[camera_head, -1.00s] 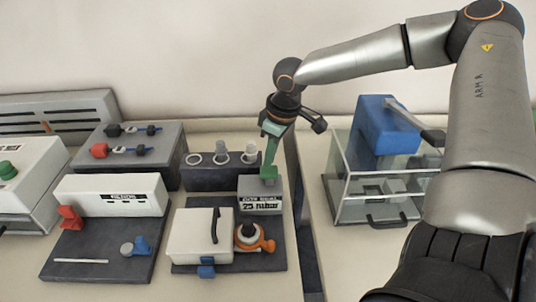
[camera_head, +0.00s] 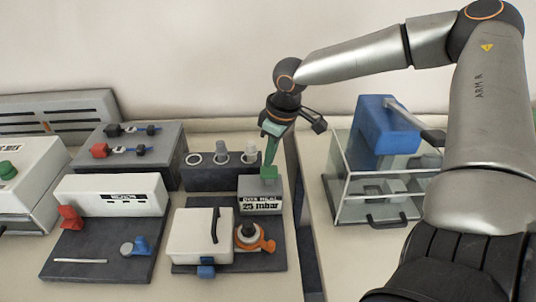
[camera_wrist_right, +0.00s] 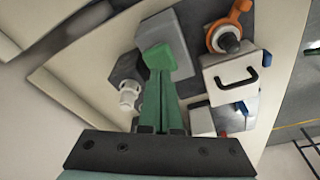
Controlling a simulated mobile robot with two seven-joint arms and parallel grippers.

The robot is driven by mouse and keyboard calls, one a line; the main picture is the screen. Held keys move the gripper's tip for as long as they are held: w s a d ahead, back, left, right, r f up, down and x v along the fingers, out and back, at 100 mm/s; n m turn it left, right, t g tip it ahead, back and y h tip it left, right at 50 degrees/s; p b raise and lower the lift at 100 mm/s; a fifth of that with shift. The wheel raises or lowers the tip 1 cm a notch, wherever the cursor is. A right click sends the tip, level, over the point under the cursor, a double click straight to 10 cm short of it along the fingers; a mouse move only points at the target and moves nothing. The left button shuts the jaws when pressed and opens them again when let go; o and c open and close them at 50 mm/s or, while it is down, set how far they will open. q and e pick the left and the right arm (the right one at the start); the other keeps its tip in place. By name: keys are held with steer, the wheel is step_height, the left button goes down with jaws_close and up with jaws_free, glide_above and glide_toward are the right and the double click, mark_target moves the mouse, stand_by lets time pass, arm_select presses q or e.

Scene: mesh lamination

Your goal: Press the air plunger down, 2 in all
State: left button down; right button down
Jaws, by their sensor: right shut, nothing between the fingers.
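A small grey box (camera_head: 260,197) with a black-and-white "25 mbar" label stands at the back right of a dark base plate (camera_head: 240,262). My right gripper (camera_head: 262,173) has green fingers, shut and empty, pointing down with their tips at the top of this box. Whether they touch it I cannot tell. In the right wrist view the shut fingertips (camera_wrist_right: 160,58) cover part of the box (camera_wrist_right: 172,30). I cannot make out the air plunger for certain; anything under the fingertips is hidden. My left gripper is not in view.
Just in front are a white box (camera_head: 195,240) with a black handle and a dark knob with an orange ring (camera_head: 265,244). A dark rack (camera_head: 205,178) with several white rings stands behind. A glass case (camera_head: 350,195) with a blue block is at the right.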

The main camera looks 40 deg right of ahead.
mark_target(270, 170)
steer(key=shift+f, duration=0.1)
steer(key=shift+b+x, duration=0.5)
steer(key=shift+x, duration=0.35)
steer(key=shift+s+f, duration=0.15)
steer(key=shift+s+b+x, duration=0.1)
steer(key=shift+b+x, duration=0.4)
steer(key=shift+x, duration=0.1)
steer(key=shift+s+b+x, duration=0.15)
steer(key=shift+b+x, duration=0.3)
steer(key=shift+x, duration=0.2)
steer(key=shift+d, duration=0.15)
